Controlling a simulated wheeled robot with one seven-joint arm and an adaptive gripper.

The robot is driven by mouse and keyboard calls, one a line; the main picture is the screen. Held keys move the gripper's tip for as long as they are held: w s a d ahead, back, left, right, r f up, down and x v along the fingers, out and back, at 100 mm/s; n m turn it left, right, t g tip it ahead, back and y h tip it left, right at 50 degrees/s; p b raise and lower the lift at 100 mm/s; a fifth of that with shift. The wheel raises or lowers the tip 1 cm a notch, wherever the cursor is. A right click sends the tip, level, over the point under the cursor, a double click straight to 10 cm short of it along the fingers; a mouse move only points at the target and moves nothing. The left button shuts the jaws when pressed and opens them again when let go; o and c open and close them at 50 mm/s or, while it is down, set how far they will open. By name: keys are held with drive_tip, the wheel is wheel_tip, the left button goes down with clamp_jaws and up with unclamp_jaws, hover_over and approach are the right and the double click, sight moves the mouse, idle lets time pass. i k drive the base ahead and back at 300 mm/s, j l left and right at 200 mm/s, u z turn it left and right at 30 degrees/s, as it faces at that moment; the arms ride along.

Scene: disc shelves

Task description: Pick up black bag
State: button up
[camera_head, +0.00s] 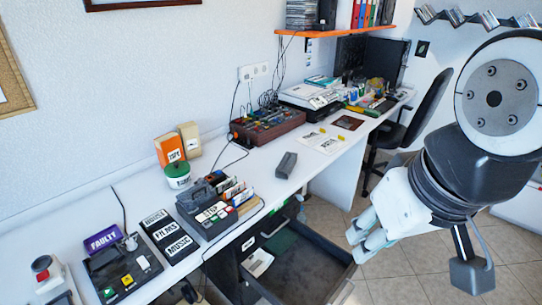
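I cannot pick out a black bag with certainty. A small dark grey block-like thing (286,164) lies alone on the white desk, near its front edge. My gripper (359,243) is at the right, its pale fingers pointing left and down over the floor in front of the desk. It is apart from everything on the desk, and no thing shows in it. The fingers are partly overlapped, so how far they are apart is unclear.
The long white desk (225,170) holds a dark box of cases (215,212), black label plates (167,238), a control panel (123,272) and a red-brown device (267,128). An open dark drawer (290,262) juts out below. A black chair (425,105) stands behind my arm.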

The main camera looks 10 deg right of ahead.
sight(286, 167)
drive_tip(key=z, duration=0.45)
drive_tip(key=i+u, duration=0.1)
drive_tip(key=u, duration=0.4)
drive_tip(key=i+l+u, duration=0.1)
drive_tip(key=u, duration=0.4)
drive_tip(key=l+u, duration=0.1)
drive_tip(key=u, duration=0.4)
drive_tip(key=i+l+u, duration=0.1)
drive_tip(key=u, duration=0.4)
drive_tip(key=l, duration=1.05)
drive_tip(key=l+z, duration=0.3)
drive_tip(key=i+l+z, duration=0.15)
drive_tip(key=l+z, duration=0.2)
drive_tip(key=i+l+z, duration=0.15)
drive_tip(key=l+z, duration=0.15)
drive_tip(key=l, duration=0.1)
